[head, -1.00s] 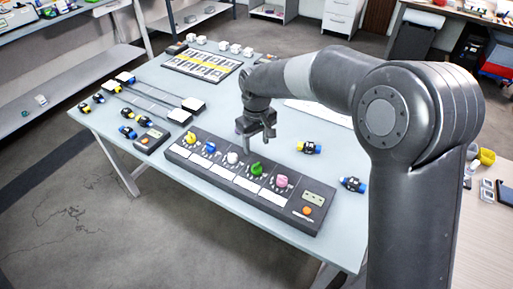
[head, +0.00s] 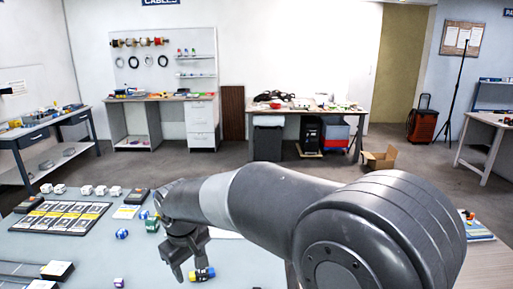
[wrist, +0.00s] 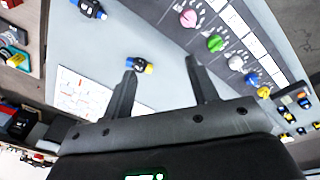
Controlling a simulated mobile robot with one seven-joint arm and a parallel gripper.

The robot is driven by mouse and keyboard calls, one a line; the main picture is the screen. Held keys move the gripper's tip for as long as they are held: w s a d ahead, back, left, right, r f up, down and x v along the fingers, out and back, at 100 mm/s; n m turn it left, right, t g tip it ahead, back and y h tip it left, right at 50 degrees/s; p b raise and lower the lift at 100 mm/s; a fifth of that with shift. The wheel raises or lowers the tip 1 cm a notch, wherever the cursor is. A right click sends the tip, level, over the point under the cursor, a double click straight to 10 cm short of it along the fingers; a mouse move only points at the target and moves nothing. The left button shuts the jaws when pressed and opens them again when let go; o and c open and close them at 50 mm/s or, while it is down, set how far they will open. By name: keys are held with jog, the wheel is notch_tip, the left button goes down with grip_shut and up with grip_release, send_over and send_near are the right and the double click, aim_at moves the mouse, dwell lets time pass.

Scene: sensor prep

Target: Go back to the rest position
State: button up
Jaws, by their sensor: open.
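My gripper (head: 187,264) hangs over the light blue table (head: 70,240) at the bottom middle of the head view. In the wrist view my gripper (wrist: 160,68) has its two fingers apart, with nothing between them. My arm covers the right part of the table in the head view.
The dark panel with coloured knobs (wrist: 222,50) lies at the upper right of the wrist view. A card rack (head: 62,217) and several white blocks (head: 100,190) sit at the table's left. Workbenches (head: 310,115) stand at the back, with a cardboard box (head: 378,158) on the floor.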

jog(key=s+d+r+m+t, duration=0.1)
jog(key=d+r, duration=0.1)
jog(key=d, duration=0.3)
jog(key=s+d+r+m, duration=0.1)
jog(key=d+r+m, duration=0.15)
jog(key=d, duration=0.35)
jog(key=s+d+r+m+t, duration=0.1)
jog(key=s+d+m, duration=0.2)
jog(key=s+d, duration=0.4)
jog(key=s+d+r+m+t, duration=0.1)
jog(key=s+d+m, duration=0.3)
jog(key=s+d, duration=0.4)
jog(key=d+t, duration=0.1)
jog(key=d, duration=0.4)
jog(key=shift+d, duration=0.3)
jog(key=shift+s, duration=0.1)
dwell(0.9)
